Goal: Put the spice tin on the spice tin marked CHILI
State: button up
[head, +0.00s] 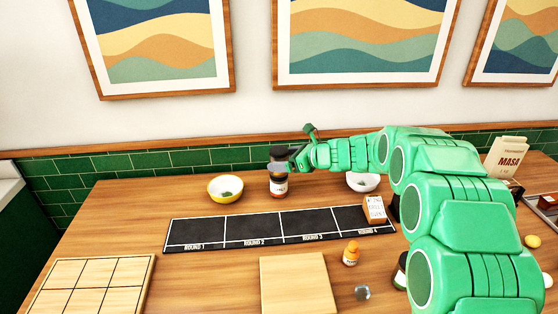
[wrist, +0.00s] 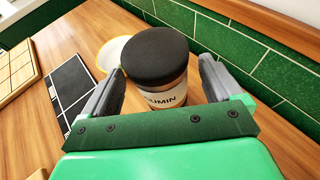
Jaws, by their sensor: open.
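A spice tin with a black lid and a label reading CUMIN (wrist: 165,88) stands between the spread fingers of my gripper (wrist: 158,82) in the wrist view. In the head view the dark-lidded upper tin (head: 278,151) appears to sit upright on a lower tin (head: 279,188) with a pale and red label, too small to read. My gripper (head: 284,165) is open at the height of the upper tin. Its fingers partly hide where the two tins meet. The lower tin is hidden in the wrist view.
A yellow bowl (head: 225,188) stands left of the tins and a white bowl (head: 362,182) to the right. A black mat (head: 270,229) with round markings lies in front, with a small box (head: 374,209) on its right end. A green tiled wall (head: 130,163) runs close behind.

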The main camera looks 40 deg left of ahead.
jog(key=v, duration=1)
jog(key=s+d+r+n+h, duration=0.25)
jog(key=s+d, duration=0.25)
jog(key=d, duration=0.4)
jog(key=s+d+r+n+h, duration=0.1)
jog(key=s+d+n, duration=0.35)
jog(key=d, duration=0.35)
jog(key=s+d+r+n+h, duration=0.1)
jog(key=s+d+n+h, duration=0.1)
jog(key=s+d, duration=0.55)
jog(key=s+d+n+h, duration=0.2)
jog(key=s+d, duration=0.5)
jog(key=d, duration=0.3)
jog(key=s+d+f+n+h, duration=0.1)
jog(key=s+d+n+h, duration=0.1)
jog(key=s+d, duration=0.5)
jog(key=s+d+f+n+h, duration=0.1)
jog(key=s+d+n+h, duration=0.2)
jog(key=s+d, duration=0.4)
jog(key=d, duration=0.6)
jog(key=shift+s+d+h, duration=0.2)
jog(key=shift+d+h, duration=0.1)
jog(key=shift+h, duration=0.05)
